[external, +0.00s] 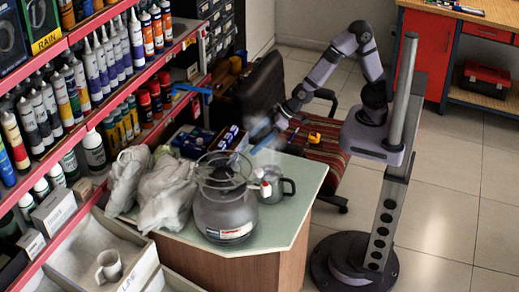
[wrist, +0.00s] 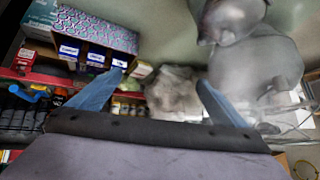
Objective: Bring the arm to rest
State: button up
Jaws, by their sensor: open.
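My gripper (external: 263,137) is over the back right part of the green counter (external: 285,222), near several boxes. In the wrist view its two blue fingers (wrist: 155,95) stand wide apart with nothing between them. My arm reaches left from its column, with its elbow raised and the forearm sloping down to the gripper. The gripper looks clear of the things on the counter, though its exact height is hard to tell.
A large grey gas bottle (external: 222,212) and a metal mug (external: 276,187) stand on the counter, beside grey bags (external: 165,190). Blue boxes (external: 228,138) are at the back. Red shelves (external: 120,98) line the left; a striped chair (external: 322,150) stands behind. Floor at right is clear.

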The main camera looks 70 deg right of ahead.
jog(key=s+d+m+g+h+p, duration=0.1)
jog(key=s+d+g, duration=0.1)
jog(key=s+d, duration=0.3)
jog(key=s+d+m+g+h+p, duration=0.1)
jog(key=s+d, duration=0.4)
jog(key=d, duration=0.9)
jog(key=s+d+m+g+h+p, duration=0.1)
jog(key=s+d+g, duration=0.3)
jog(key=d, duration=0.5)
jog(key=shift+s+d+r+m+h, duration=0.15)
jog(key=shift+s+d+m+h, duration=0.15)
jog(key=shift+s+m+h, duration=0.5)
jog(key=shift+s, duration=0.1)
